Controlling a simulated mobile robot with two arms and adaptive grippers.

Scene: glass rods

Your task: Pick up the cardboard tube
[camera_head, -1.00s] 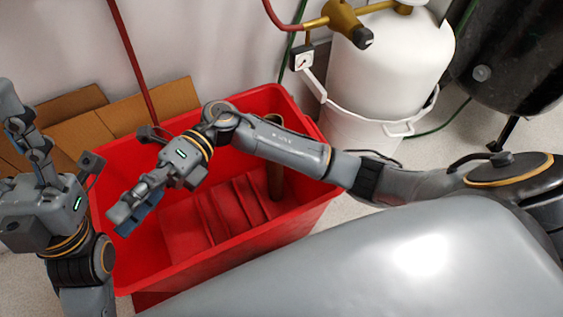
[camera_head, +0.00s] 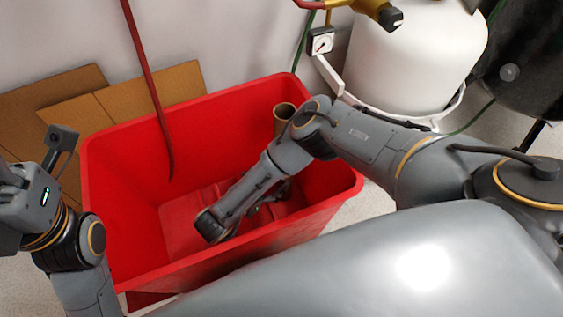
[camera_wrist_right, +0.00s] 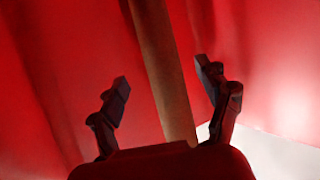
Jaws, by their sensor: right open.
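The cardboard tube (camera_head: 284,110) is brown and hollow. Its open top shows in the head view, standing in the right back corner of the red bin; my right arm hides its lower part. In the right wrist view the tube (camera_wrist_right: 158,50) runs slightly tilted between the two spread fingers of my right gripper (camera_wrist_right: 163,78), with gaps on both sides. The right gripper is open, low inside the bin and mostly hidden behind its arm in the head view. My left gripper (camera_head: 12,180) is at the left edge, its fingers cut off.
The red bin (camera_head: 125,165) has high walls around my right gripper. A thin red rod (camera_head: 150,90) leans into it. Flat cardboard (camera_head: 150,95) leans behind at left. A white tank (camera_head: 415,60) and a black tank (camera_head: 520,70) stand at right.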

